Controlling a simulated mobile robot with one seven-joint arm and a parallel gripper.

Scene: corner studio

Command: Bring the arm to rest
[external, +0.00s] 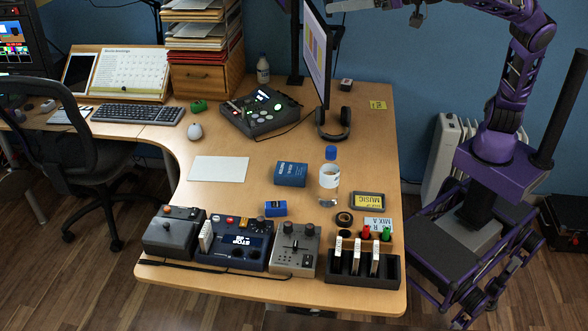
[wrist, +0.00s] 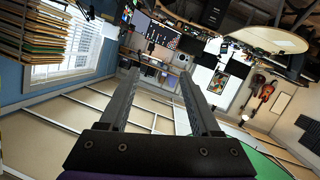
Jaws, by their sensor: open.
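My gripper (wrist: 158,98) is open in the wrist view, with its two dark fingers apart and nothing between them. In the external view my gripper (external: 417,18) shows only in part at the top edge, above and behind the desk. My purple arm is raised on the right and reaches left along the top of the picture. The wrist view looks out over the room, which appears tilted, and no desk object is near the fingers.
The wooden desk (external: 240,143) holds a clear bottle (external: 329,180), a blue box (external: 291,174), several audio devices along the front edge, headphones (external: 333,124) and a monitor (external: 316,55). A white radiator (external: 440,150) stands behind my base. An office chair (external: 85,150) is at the left.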

